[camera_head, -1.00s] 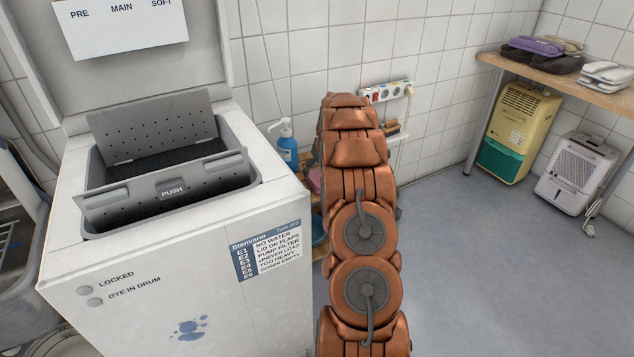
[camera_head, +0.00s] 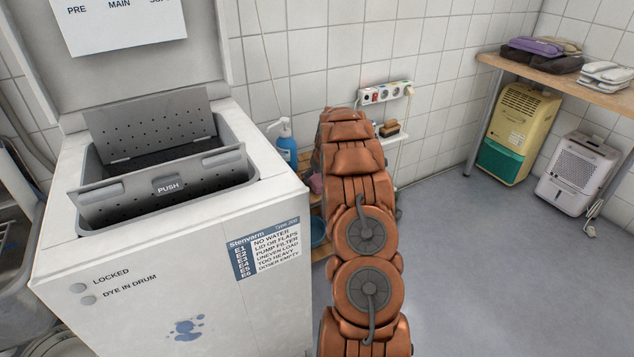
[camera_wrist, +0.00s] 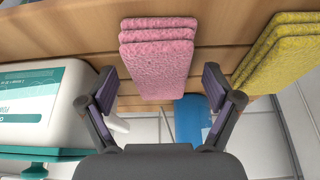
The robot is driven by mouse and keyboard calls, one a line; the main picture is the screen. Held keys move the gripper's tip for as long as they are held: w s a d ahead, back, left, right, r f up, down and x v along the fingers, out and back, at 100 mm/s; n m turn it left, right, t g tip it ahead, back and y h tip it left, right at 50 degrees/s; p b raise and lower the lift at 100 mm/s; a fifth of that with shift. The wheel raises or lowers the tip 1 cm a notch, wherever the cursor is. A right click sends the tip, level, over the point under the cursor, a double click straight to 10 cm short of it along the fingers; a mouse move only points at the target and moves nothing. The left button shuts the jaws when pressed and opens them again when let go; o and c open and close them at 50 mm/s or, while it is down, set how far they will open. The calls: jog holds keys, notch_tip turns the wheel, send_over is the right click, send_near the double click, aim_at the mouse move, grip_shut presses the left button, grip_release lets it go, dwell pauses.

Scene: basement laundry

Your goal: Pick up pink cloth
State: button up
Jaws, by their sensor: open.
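The pink cloth (camera_wrist: 158,62) is a folded, fluffy stack on a wooden shelf in the wrist view, at the top middle. My gripper (camera_wrist: 159,85) is open, with one finger on each side below the cloth's lower part in the picture. Nothing is held between the fingers. In the head view only a small piece of pink (camera_head: 316,183) shows beside my arm, which hides most of the shelf and my gripper.
A folded yellow cloth (camera_wrist: 278,52) lies right of the pink one on the wooden shelf (camera_wrist: 80,35). A white container (camera_wrist: 45,105) stands close on the left. A blue object (camera_wrist: 190,120) is below. In the head view, a washing machine (camera_head: 150,265) stands left of my arm.

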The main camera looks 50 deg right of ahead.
aim_at(315, 177)
jog(key=shift+f, duration=0.15)
dwell(0.3)
jog(key=c, duration=1.2)
jog(key=shift+c, duration=0.2)
notch_tip(315, 177, up, 4)
jog(key=shift+r+p, duration=0.15)
jog(key=shift+p, duration=0.5)
jog(key=shift+s+a, duration=0.2)
jog(key=shift+a, duration=0.05)
jog(key=s+a+r+p, duration=0.1)
jog(key=s+a+p, duration=0.1)
jog(key=s+a, duration=0.8)
jog(key=shift+s+a+r, duration=0.15)
jog(key=shift+s+a, duration=0.05)
jog(key=shift+a, duration=0.5)
